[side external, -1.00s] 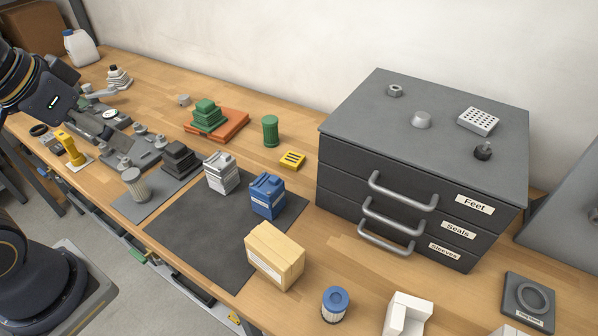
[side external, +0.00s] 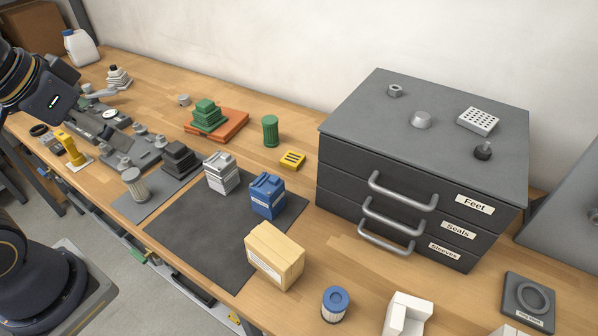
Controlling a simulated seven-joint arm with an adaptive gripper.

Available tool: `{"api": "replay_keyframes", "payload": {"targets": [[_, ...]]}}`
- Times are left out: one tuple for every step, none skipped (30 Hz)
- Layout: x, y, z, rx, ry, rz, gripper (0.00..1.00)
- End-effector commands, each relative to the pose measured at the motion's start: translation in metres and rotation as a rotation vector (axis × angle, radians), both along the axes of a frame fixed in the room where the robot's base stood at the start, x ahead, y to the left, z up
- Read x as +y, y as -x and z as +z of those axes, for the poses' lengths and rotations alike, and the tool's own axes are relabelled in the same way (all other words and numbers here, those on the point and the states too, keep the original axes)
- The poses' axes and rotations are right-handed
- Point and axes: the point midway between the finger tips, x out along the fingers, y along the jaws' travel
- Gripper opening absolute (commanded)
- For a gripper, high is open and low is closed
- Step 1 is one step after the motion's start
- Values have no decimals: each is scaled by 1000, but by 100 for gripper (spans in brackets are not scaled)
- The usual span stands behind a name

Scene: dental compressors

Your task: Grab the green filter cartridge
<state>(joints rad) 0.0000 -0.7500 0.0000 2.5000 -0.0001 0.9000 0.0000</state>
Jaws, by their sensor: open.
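The green filter cartridge (side external: 270,131) is a ribbed green cylinder standing upright on the wooden bench, left of the grey drawer cabinet. Nothing covers it. My gripper (side external: 106,108) is at the far left, near the back of the bench, well apart from the cartridge. It is open, with nothing visible held; its fingers are hard to separate from the grey parts around them.
A green stepped block (side external: 208,115) on an orange plate (side external: 230,122) stands left of the cartridge. A yellow slotted block (side external: 292,159) lies just in front. The drawer cabinet (side external: 420,165) rises at right. White (side external: 221,173) and blue (side external: 267,195) blocks stand on a dark mat (side external: 190,228).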

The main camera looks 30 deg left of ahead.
Motion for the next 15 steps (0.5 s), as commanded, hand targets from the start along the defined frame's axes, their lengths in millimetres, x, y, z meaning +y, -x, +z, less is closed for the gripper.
{"api": "replay_keyframes", "payload": {"targets": [[0,0,0,0,0,0,74],[0,0,0,0,0,0,75],[0,0,0,0,0,0,75],[0,0,0,0,0,0,75],[0,0,0,0,0,0,75],[0,0,0,0,0,0,75],[0,0,0,0,0,0,75],[0,0,0,0,0,0,75],[0,0,0,0,0,0,75],[0,0,0,-1,-2,-4,75],[0,-2,1,-9,-5,-10,75],[0,-7,9,-34,-7,-15,75],[-1,-12,17,-59,-8,-19,75],[-1,-18,27,-84,-10,-24,75],[-1,-30,39,-111,-13,-31,75]]}}
